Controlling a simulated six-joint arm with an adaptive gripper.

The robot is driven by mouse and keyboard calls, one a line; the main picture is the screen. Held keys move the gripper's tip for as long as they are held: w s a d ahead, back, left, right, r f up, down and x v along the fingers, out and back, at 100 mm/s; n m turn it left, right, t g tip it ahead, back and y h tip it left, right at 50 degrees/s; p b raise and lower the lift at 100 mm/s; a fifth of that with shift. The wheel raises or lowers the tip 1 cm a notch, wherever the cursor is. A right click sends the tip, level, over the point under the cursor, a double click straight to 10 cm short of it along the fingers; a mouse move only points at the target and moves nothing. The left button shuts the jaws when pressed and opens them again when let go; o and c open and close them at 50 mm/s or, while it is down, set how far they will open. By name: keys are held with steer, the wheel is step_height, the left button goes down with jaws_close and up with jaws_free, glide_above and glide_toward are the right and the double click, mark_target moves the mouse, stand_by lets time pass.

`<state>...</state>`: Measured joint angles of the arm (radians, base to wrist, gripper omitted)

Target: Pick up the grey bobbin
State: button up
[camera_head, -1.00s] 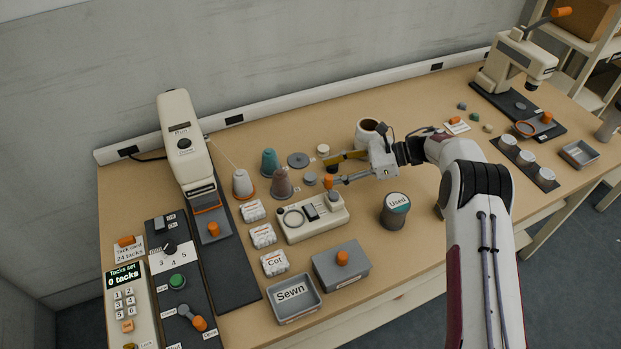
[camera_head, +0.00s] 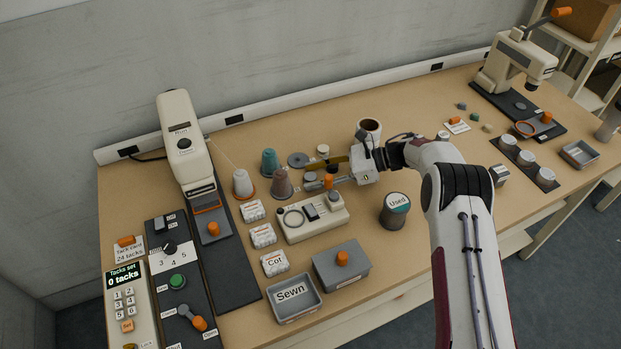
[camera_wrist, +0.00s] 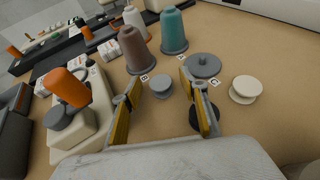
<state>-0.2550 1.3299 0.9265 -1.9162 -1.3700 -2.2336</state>
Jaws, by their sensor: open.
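The grey bobbin (camera_wrist: 162,87) stands on the table between and just beyond my two fingers in the wrist view, apart from both. In the head view the grey bobbin (camera_head: 310,177) shows beside the brown cone, at my fingertips. My gripper (camera_head: 315,175) is open and low over the table, reaching in from the right. In the wrist view my gripper (camera_wrist: 160,88) has its yellow-padded fingers spread on either side of the bobbin, with nothing held.
A brown thread cone (camera_wrist: 139,52) and a teal cone (camera_wrist: 174,30) stand beyond the bobbin. A grey disc (camera_wrist: 203,65) and a cream bobbin (camera_wrist: 245,89) lie to the right. A winder with an orange knob (camera_wrist: 68,86) stands close on the left. A dark round thing is partly hidden behind the right finger.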

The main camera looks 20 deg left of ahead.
mark_target(316, 177)
stand_by(0.3)
steer(key=c, duration=0.8)
steer(key=shift+c, duration=0.2)
step_height(316, 177, up, 10)
stand_by(0.3)
stand_by(0.5)
